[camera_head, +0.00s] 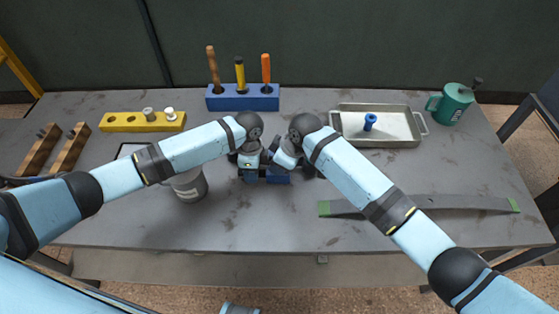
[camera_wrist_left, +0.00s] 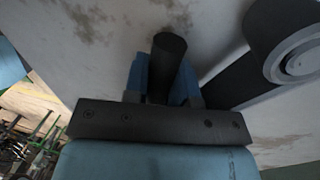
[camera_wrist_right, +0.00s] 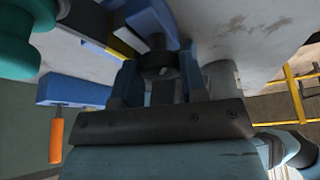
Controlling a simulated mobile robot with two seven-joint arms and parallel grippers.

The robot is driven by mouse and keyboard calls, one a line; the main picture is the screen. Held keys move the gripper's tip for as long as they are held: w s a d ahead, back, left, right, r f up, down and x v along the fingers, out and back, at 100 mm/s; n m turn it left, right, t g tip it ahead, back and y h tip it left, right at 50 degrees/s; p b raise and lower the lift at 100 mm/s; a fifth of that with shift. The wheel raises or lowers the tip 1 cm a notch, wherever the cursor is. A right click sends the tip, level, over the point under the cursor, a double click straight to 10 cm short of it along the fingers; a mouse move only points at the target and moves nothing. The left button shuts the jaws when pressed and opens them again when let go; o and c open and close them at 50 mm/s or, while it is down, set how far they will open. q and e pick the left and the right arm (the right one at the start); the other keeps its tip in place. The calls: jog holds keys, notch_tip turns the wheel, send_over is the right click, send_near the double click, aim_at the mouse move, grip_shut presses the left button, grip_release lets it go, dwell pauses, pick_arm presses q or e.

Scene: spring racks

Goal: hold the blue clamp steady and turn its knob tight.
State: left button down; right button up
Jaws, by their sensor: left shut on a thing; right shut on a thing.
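The blue clamp (camera_head: 278,178) is at the middle of the table, mostly hidden under my two grippers. My left gripper (camera_head: 250,172) comes in from the left; in the left wrist view its fingers are shut around a dark cylindrical part of the clamp (camera_wrist_left: 168,62). My right gripper (camera_head: 287,160) is right beside it; in the right wrist view its fingers are shut on the dark round knob (camera_wrist_right: 158,66), with the blue clamp body (camera_wrist_right: 152,20) just beyond. Exactly how the knob joins the clamp is hidden.
A grey can (camera_head: 190,187) stands close left of my left gripper. A blue rack (camera_head: 243,104) with upright tools, a yellow block (camera_head: 142,122) and a metal tray (camera_head: 400,142) lie behind. A grey strip (camera_head: 460,203) with green ends lies right. The front table edge is clear.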

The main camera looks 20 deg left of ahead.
jog(key=o, duration=0.9)
jog(key=v, duration=1.2)
jog(key=shift+w, duration=0.1)
